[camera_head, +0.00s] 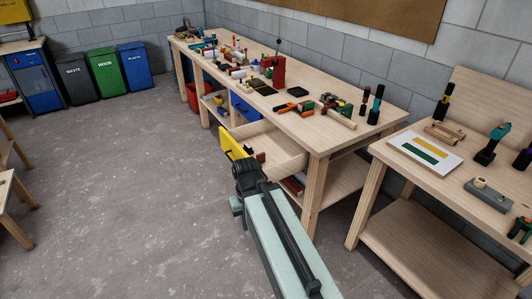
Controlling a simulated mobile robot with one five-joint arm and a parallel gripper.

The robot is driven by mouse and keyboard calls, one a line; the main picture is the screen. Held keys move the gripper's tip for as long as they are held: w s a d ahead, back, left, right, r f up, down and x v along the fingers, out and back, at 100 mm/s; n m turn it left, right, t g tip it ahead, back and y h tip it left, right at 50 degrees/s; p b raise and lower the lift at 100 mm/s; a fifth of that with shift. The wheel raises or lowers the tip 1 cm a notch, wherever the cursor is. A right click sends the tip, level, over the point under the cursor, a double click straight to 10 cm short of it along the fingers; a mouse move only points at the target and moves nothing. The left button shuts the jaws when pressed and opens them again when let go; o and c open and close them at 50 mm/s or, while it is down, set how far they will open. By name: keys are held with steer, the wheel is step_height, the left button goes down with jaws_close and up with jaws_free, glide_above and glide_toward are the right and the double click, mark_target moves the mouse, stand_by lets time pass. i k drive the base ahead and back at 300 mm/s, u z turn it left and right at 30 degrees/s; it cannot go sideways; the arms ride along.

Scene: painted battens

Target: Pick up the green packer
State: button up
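My gripper (245,167) is dark and sits at the end of my pale green arm, at the open drawer (273,142) under the long workbench. It is close behind the drawer's yellow front (236,145), and its fingers are too small and dark to tell open from shut. A small dark red thing (260,157) shows in the drawer beside the gripper. I cannot make out a green packer for certain. A small green item (306,105) lies on the bench top among tools, too small to identify. My arm and gripper hide part of the drawer.
The long workbench (355,125) carries many small tools and blocks. A second bench (455,180) at right holds a white board (426,152) with yellow and green stripes. Waste bins (105,73) stand along the back wall.

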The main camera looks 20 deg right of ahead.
mark_target(309, 105)
steer(key=z, duration=0.2)
steer(key=i, duration=1)
steer(key=u, duration=0.1)
